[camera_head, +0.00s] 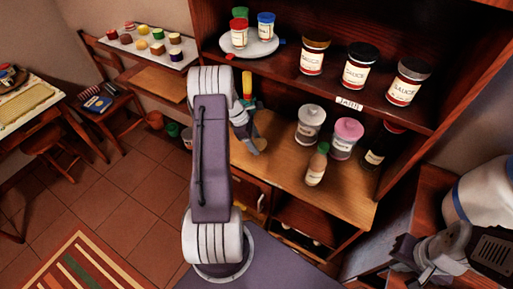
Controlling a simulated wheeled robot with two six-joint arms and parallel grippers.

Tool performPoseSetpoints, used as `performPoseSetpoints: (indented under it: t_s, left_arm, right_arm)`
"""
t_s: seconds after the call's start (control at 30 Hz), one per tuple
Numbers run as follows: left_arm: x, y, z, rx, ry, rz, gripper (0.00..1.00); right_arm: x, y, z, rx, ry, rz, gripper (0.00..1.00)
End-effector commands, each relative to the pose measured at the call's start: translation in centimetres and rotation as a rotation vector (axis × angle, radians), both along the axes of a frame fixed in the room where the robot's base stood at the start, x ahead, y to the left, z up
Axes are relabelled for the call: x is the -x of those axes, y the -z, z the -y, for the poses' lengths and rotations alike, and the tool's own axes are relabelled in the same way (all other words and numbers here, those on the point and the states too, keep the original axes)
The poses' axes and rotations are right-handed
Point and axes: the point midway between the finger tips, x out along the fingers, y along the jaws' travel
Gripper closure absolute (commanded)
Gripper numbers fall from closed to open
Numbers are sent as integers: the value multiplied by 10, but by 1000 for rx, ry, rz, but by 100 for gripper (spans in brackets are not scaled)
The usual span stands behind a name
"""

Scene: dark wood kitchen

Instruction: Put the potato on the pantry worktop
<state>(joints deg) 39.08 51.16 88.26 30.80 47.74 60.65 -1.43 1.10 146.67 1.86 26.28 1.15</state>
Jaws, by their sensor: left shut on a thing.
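The pantry worktop (290,165) is a light wooden surface below the jar shelf. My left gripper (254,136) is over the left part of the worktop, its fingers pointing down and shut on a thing. That thing is mostly hidden by the fingers; a small brown patch beside them looks like the potato (264,121). I cannot tell whether it touches the worktop. My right gripper (402,253) is at the lower right, away from the worktop, and I cannot tell whether it is open.
A sauce bottle (316,166), a white-lidded jar (309,126), a pink-lidded jar (346,138) and a dark bottle (381,148) stand on the worktop's right. A yellow-capped bottle (247,84) stands behind my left gripper. The shelf above holds sauce jars (356,68). The worktop's front middle is clear.

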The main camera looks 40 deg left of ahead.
Motion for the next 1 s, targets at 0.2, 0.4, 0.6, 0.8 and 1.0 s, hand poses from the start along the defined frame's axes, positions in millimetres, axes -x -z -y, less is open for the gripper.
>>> performPoseSetpoints:
  t_s: [0.2, 0.4, 0.6, 0.8, 1.0]
  left_arm:
    - [1, 18, -1, 2, -1, -2, 88]
    - [0, 40, -1, -1, -1, 2, 88]
    - [0, 40, -1, -1, -1, 2, 88]
    - [0, 44, -1, -2, -1, 1, 24]
    - [0, 44, -1, -2, -1, 1, 18]
  right_arm:
    - [0, -1, 0, 0, 0, 0, 100]
    - [0, -2, 0, 0, 0, 0, 100]
    - [0, -1, 0, 0, 0, 0, 100]
    - [0, 0, 0, 0, 0, 0, 100]
    - [0, 0, 0, 0, 0, 0, 100]
